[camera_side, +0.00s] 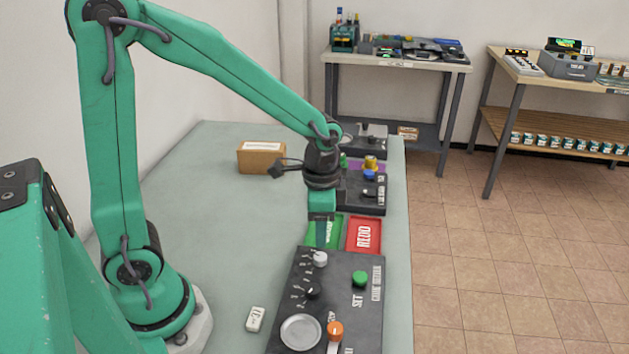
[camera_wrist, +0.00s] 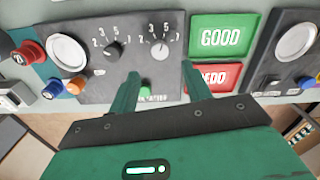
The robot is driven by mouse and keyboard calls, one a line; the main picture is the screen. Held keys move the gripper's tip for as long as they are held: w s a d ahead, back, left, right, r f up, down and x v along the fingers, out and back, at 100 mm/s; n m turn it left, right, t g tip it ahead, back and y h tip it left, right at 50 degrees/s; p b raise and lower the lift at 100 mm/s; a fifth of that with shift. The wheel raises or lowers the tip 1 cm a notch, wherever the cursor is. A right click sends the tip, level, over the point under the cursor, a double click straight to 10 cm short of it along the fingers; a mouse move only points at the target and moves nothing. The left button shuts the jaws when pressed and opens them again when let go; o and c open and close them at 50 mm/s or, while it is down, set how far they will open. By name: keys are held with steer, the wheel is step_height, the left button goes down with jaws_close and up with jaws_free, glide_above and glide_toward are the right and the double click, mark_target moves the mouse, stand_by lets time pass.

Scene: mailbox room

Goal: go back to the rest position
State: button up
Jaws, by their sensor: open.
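My gripper (camera_side: 322,236) points down above the far edge of a dark control panel (camera_side: 345,285), in front of the green tray (camera_side: 331,226). In the wrist view its two fingers (camera_wrist: 160,74) are apart with nothing between them. A green button (camera_wrist: 146,88) shows behind the fingers in that view.
A red tray (camera_side: 364,236) marked REDO lies beside the green one. A second dark panel (camera_side: 365,192) stands behind them. A cardboard box (camera_side: 261,158) and a small white block (camera_side: 255,319) sit on the table. The left of the tabletop (camera_side: 205,215) is clear.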

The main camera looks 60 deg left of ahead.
stand_by(0.3)
steer(key=s+a+r+n+t, duration=0.4)
steer(key=s+r+n, duration=0.3)
steer(key=s+r, duration=0.3)
step_height(320, 180, up, 4)
steer(key=shift+s+f+t, duration=0.15)
steer(key=shift+s+t, duration=0.1)
steer(key=shift+t, duration=0.55)
